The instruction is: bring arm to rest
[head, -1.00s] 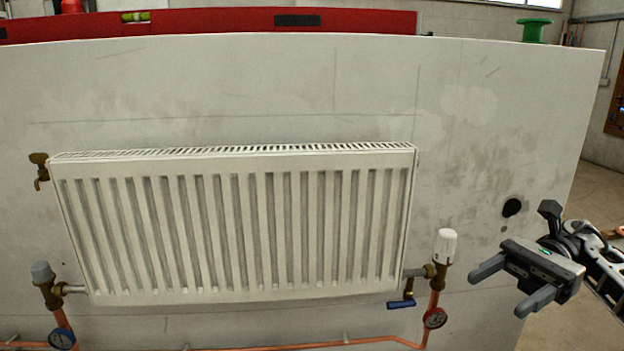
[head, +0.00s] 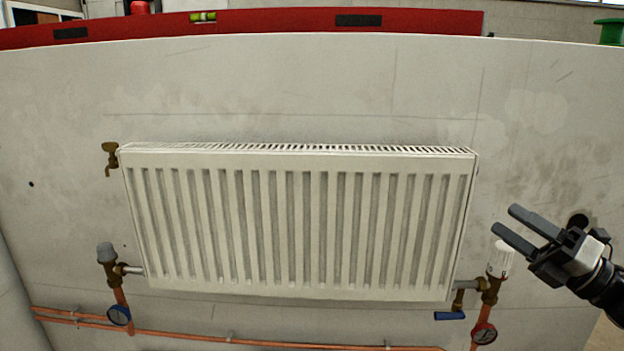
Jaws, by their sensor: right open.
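My right gripper (head: 520,231) comes in from the right edge in the head view. Its two dark fingers are apart with nothing between them, and they point up and to the left. It shows in front of the panel, right of the radiator (head: 300,222) and just above the white valve head (head: 500,260). I cannot tell how far it is from the valve. My left gripper is not in view.
A brass bleed valve (head: 110,157) is at the radiator's top left. A grey-capped valve (head: 106,254) is at lower left, a blue lever (head: 449,315) at lower right. Copper pipe (head: 250,339) runs below. A red spirit level (head: 270,23) lies along the top.

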